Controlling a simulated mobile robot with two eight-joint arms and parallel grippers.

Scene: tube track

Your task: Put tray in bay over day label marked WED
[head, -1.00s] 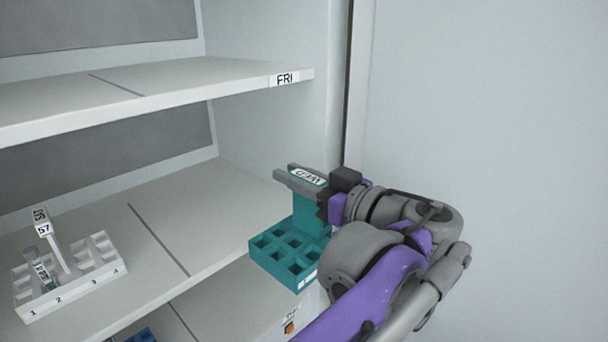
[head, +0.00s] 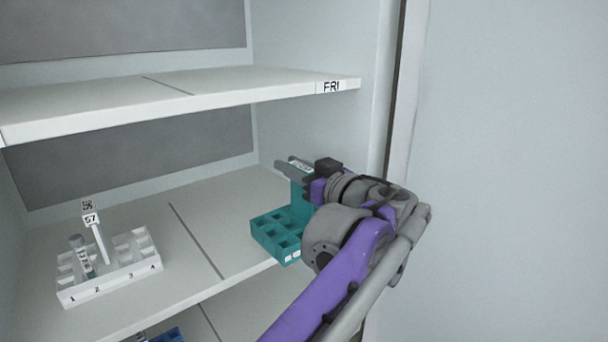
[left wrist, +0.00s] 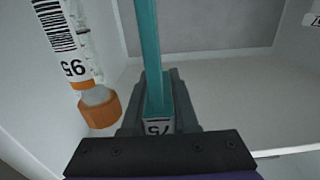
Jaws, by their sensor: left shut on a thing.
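A teal tray (head: 270,235) with square wells is at the right part of the middle shelf, near its front edge. Whether it touches the shelf is unclear. My left gripper (head: 300,168) is shut on its upright teal handle, which also shows between the fingers in the left wrist view (left wrist: 155,85). No WED shelf label is readable; my arm covers part of the middle shelf's front edge at the right. My right gripper is out of view.
A FRI label (head: 331,87) marks the upper shelf. A white rack (head: 115,285) with tubes stands left on the middle shelf, past a divider line (head: 197,240). A blue object (head: 168,335) sits below. An orange-capped tube (left wrist: 98,105) is close in the left wrist view.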

